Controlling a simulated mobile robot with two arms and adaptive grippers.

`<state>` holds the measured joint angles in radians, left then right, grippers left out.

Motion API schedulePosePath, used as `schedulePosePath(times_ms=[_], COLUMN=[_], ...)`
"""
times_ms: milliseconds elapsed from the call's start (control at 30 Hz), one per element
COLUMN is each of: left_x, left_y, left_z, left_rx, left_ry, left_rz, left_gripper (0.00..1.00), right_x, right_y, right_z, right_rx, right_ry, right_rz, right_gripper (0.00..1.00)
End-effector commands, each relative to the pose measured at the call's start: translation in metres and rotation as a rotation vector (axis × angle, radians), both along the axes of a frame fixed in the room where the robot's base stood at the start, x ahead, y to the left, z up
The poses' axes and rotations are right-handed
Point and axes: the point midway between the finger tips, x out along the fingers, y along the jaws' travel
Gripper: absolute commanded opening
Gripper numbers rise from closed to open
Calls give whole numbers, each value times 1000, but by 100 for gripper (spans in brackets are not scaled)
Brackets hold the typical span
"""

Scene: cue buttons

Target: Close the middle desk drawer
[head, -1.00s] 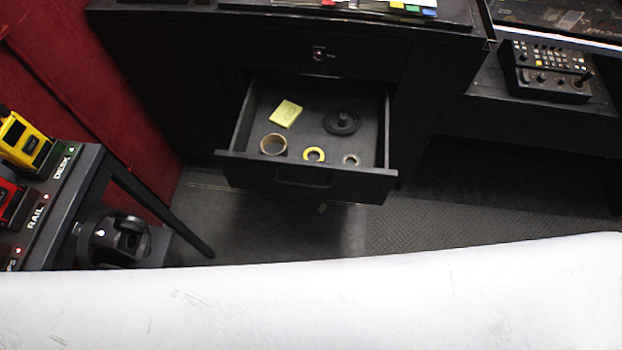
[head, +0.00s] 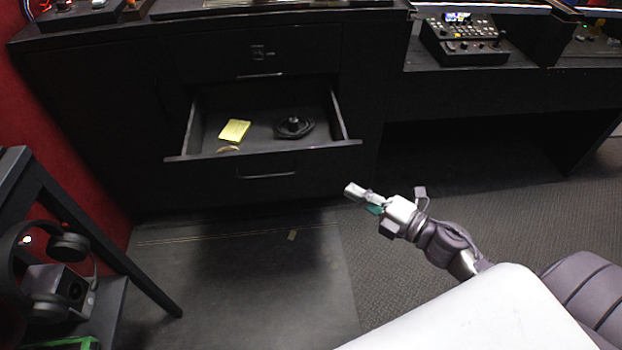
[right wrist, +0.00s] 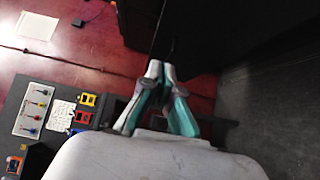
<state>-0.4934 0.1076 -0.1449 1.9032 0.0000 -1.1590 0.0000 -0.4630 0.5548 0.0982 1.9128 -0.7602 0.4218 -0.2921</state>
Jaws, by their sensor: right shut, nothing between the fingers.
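The middle desk drawer (head: 262,172) is black and stands pulled open in the head view. A yellow pad (head: 234,130) and a dark round item (head: 293,127) lie inside it, and a tan ring is partly hidden behind its front. Its handle (head: 266,175) is on the front panel. My right gripper (head: 352,191) is shut and empty, in front of the desk just below and right of the drawer front's right corner, apart from it as far as I can tell. The right wrist view shows its fingertips (right wrist: 160,68) together. My left gripper is not in view.
A closed drawer (head: 260,62) is above the open one. A dark stand with headphones (head: 58,265) is at left. A control panel (head: 465,40) sits on the desk at right. The floor (head: 270,270) before the drawer is mostly clear.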

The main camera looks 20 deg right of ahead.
Motion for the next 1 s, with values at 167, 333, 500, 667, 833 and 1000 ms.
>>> schedulePosePath(times_ms=[167,333,500,667,833,1000], left_x=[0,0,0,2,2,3], left_y=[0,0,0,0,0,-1], left_z=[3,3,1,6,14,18], left_rx=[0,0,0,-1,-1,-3], left_ry=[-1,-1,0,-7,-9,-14], left_rz=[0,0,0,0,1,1], left_gripper=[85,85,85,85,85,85], right_x=[17,49,81,106,121,125], right_y=[10,27,44,42,38,37], right_z=[4,5,4,2,2,2], right_rx=[-4,-3,-1,-2,0,0], right_ry=[-9,-9,-7,-5,-4,-2], right_rz=[5,3,1,-1,0,1], right_gripper=[0,0,0,0,0,0])
